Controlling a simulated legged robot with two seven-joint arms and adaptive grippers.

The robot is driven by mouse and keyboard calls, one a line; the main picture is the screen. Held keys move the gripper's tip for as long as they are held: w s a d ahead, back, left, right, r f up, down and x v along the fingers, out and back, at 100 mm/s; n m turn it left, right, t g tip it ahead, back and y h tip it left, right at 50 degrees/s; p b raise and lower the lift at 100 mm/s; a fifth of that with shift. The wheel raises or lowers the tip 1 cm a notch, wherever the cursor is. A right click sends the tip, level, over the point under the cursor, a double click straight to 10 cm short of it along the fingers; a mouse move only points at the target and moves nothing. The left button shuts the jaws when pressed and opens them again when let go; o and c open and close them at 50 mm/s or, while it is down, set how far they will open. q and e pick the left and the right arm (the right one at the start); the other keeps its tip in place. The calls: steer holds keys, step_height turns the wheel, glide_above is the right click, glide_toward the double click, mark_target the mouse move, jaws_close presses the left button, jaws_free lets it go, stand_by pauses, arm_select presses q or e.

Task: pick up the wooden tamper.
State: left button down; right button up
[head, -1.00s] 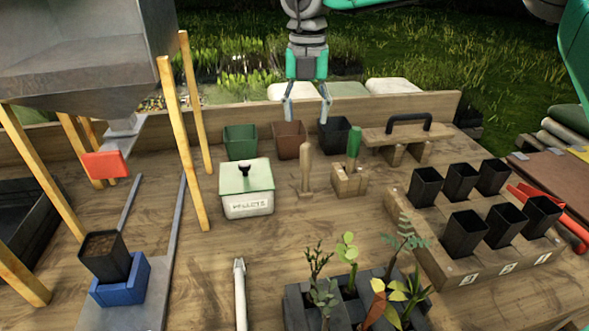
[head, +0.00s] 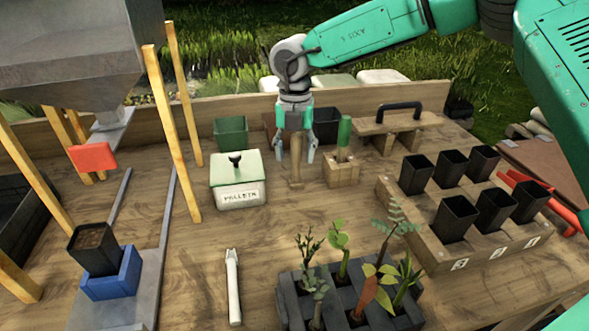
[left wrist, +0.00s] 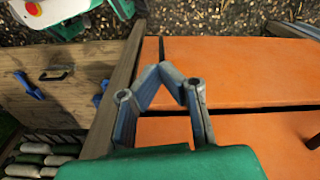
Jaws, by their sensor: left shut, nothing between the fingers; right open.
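The wooden tamper (head: 296,172) stands upright on the wooden bench in the head view, a pale handle on a small foot. My right gripper (head: 296,157) is open, pointing down, with one finger on each side of the tamper's handle in the picture. The top of the handle is partly hidden by the gripper. I cannot tell whether the fingers touch it. My left gripper (left wrist: 161,73) shows only in the left wrist view. It is shut and empty, above an orange slatted surface (left wrist: 235,75).
A wooden block (head: 342,173) with a green-handled tool is close right of the tamper. A lidded pellet box (head: 238,195) is to its left. Pots stand behind, partly hidden. A plant tray (head: 290,290) is in front. A black-handled board (head: 372,128) is behind right.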

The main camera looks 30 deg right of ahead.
steer(key=shift+d+f, duration=0.1)
steer(key=shift+f, duration=0.65)
steer(key=shift+d, duration=0.15)
steer(key=shift+c, duration=0.9)
steer(key=shift+r, duration=0.1)
steer(key=c, duration=0.6)
jaws_close()
